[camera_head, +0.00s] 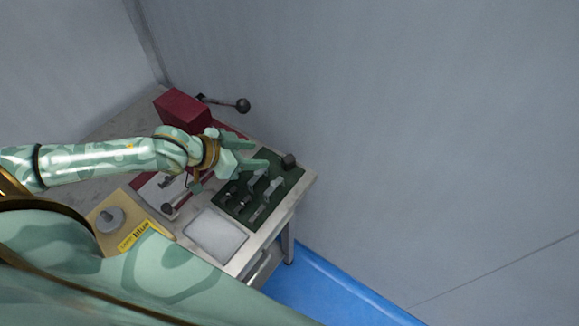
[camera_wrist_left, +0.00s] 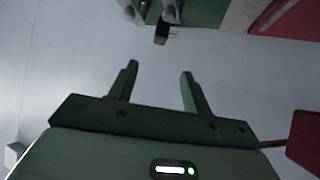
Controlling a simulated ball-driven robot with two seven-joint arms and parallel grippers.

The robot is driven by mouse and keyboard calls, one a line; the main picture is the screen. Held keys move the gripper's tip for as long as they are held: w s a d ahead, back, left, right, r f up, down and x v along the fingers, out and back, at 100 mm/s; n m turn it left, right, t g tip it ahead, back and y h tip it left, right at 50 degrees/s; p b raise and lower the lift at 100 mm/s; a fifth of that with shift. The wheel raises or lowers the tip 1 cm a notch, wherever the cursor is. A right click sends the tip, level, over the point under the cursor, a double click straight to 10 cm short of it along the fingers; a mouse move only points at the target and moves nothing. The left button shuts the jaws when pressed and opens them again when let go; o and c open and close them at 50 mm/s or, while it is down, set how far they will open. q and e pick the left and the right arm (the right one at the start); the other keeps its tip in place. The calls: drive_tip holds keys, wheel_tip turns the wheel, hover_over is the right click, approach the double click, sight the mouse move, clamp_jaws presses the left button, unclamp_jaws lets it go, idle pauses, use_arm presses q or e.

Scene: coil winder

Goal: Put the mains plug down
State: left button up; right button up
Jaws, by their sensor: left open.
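A small dark block that looks like the mains plug (camera_head: 289,160) rests at the far right corner of the dark green tool mat (camera_head: 291,181). In the left wrist view a dark plug (camera_wrist_left: 161,33) with thin metal pins shows at the mat's edge, ahead of the fingertips and apart from them. My left gripper (camera_head: 259,154) is open and empty, above the far edge of the mat, to the left of the plug. Its two spread fingers also show in the left wrist view (camera_wrist_left: 159,70). My right gripper is out of view.
Several grey tools (camera_head: 266,197) lie on the mat. A pale tray (camera_head: 214,236) is in front of it. A dark red machine (camera_head: 183,110) with a ball-ended lever (camera_head: 242,105) stands at the back left. A yellow-labelled board (camera_head: 131,238) lies at the front left. Walls stand close behind.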

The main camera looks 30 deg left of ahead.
sight(288, 158)
use_arm(q)
drive_tip(key=b+x, duration=0.2)
drive_tip(key=x, duration=0.6)
drive_tip(key=shift+s, duration=0.15)
drive_tip(key=b+x, duration=0.1)
drive_tip(key=x, duration=0.1)
drive_tip(key=b+x, duration=0.1)
drive_tip(key=x, duration=0.2)
drive_tip(key=shift+s+f+b, duration=0.2)
drive_tip(key=shift+s+b, duration=0.05)
drive_tip(key=shift+b, duration=0.1)
drive_tip(key=shift+w+f, duration=0.1)
drive_tip(key=shift+w, duration=0.1)
clamp_jaws()
